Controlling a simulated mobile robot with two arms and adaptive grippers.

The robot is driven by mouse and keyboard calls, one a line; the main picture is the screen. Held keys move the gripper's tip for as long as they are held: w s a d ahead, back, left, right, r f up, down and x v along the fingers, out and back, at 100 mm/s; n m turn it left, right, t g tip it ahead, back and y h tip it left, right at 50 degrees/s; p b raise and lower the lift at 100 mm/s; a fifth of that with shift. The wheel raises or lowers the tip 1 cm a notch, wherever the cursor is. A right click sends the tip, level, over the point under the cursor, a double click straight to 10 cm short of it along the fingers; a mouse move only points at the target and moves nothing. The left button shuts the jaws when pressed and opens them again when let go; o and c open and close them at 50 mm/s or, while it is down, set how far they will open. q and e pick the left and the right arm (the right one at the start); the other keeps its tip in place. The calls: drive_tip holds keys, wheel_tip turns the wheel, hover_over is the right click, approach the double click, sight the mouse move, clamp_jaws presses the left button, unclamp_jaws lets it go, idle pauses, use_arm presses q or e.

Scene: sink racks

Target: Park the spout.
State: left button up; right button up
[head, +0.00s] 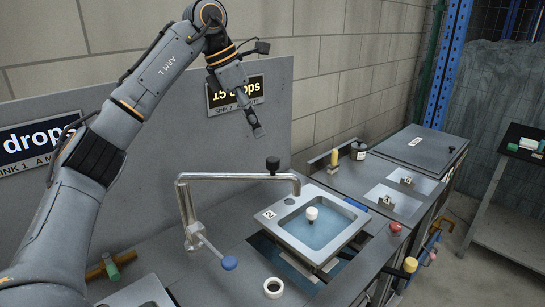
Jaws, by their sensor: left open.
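The spout (235,177) is a bent grey metal pipe. It rises from a base at the left of the sink and runs level to the right. Its down-turned end is at the back left corner of sink 2 (290,240). A black knob (272,163) stands up on the pipe near that end. A lever with a blue tip (229,263) sticks out from the base. My left gripper (257,128) is open and empty, above and behind the spout, in front of the wall sign. It is apart from the spout. My right gripper is not in view.
Sink 2 holds blue water with a white knobbed plug (312,213) in it. A grey panel (180,150) rises behind.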

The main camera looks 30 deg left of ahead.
sight(271, 159)
use_arm(q)
drive_tip(key=x, duration=0.6)
drive_tip(key=shift+a, duration=0.2)
drive_tip(key=p+x, duration=0.1)
drive_tip(key=x, duration=0.3)
drive_tip(key=shift+w+d, duration=0.15)
drive_tip(key=shift+d+f, duration=0.1)
drive_tip(key=shift+f, duration=0.35)
drive_tip(key=shift+w+f, duration=0.15)
drive_tip(key=shift+f, duration=0.15)
drive_tip(key=shift+d, duration=0.1)
drive_tip(key=shift+c, duration=0.4)
clamp_jaws()
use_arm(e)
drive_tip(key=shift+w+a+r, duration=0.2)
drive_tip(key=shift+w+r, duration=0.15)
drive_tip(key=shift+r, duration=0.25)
